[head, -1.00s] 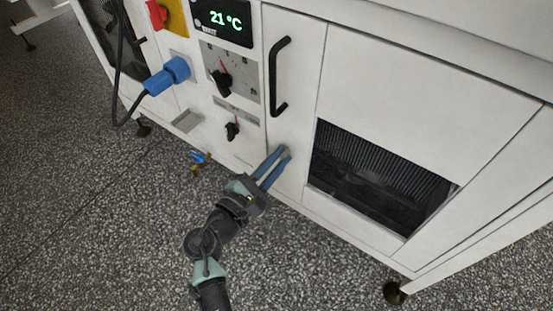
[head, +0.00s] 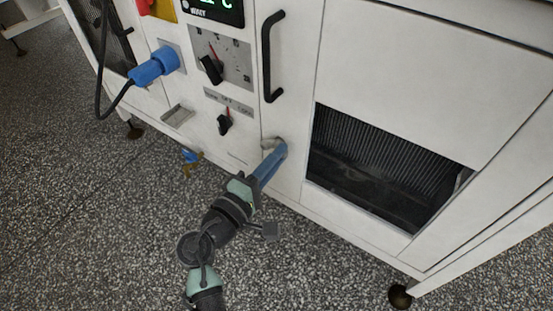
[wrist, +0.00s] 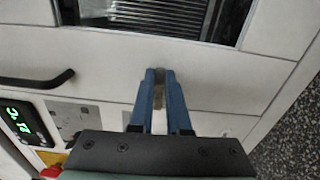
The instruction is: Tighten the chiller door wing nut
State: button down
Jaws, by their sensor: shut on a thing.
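The wing nut (head: 268,144) is a small grey metal piece low on the narrow white chiller door (head: 290,110), below the black handle. My gripper (head: 280,150) has long blue fingers reaching to the door. In the wrist view the wing nut (wrist: 159,90) shows as a grey-brown strip between the tips of my gripper (wrist: 160,75), which are shut on it. The fingers hide part of the nut in both views.
The black door handle (head: 271,58) stands out above. An open grille bay (head: 380,165) lies to the right. Knobs (head: 212,68), a blue plug (head: 155,66) with a cable and a blue-handled valve (head: 190,156) lie to the left. The speckled floor in front is clear.

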jog(key=shift+f+m, duration=0.1)
jog(key=shift+m, duration=0.2)
jog(key=c, duration=0.9)
grip_release()
jog(key=p+v, duration=0.5)
jog(key=v, duration=0.8)
